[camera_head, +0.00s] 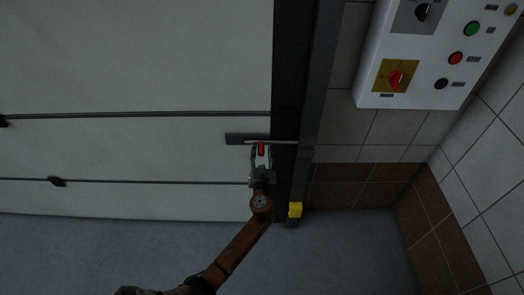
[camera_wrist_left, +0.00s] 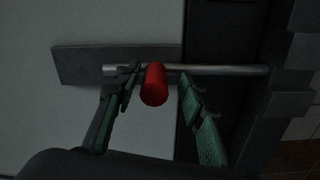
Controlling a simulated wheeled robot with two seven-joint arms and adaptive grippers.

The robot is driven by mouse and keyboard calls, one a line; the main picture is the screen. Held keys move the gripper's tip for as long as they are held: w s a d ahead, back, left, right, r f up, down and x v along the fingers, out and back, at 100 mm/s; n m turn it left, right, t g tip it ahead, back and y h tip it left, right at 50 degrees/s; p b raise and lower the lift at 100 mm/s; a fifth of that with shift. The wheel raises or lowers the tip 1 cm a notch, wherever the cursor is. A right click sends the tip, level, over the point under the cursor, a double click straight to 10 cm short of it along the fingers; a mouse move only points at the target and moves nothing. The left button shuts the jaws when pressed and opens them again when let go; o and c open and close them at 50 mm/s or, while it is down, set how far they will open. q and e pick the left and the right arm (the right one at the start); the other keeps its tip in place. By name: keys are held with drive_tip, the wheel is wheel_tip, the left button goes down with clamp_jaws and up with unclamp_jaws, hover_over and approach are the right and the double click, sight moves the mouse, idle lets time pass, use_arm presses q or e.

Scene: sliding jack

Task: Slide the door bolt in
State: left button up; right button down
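The door bolt is a metal rod (camera_wrist_left: 220,70) on a dark grey plate (camera_wrist_left: 85,66), with a red handle (camera_wrist_left: 154,84) sticking out towards the camera. In the head view the plate (camera_head: 236,139) lies on the pale door, and the rod (camera_head: 285,142) reaches right across the dark door frame. My left gripper (camera_head: 261,158) is at the red handle (camera_head: 261,149). In the left wrist view its green-padded fingers stand apart on either side of the handle, with gaps visible. The rod's far right end meets grey blocks. My right gripper is not in view.
The pale panelled door (camera_head: 130,150) fills the left. A white control box (camera_head: 425,55) with buttons hangs on the tiled wall. Grey floor lies below.

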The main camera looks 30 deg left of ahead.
use_arm(q)
drive_tip(key=v, duration=1.2)
drive_tip(key=shift+f, duration=0.2)
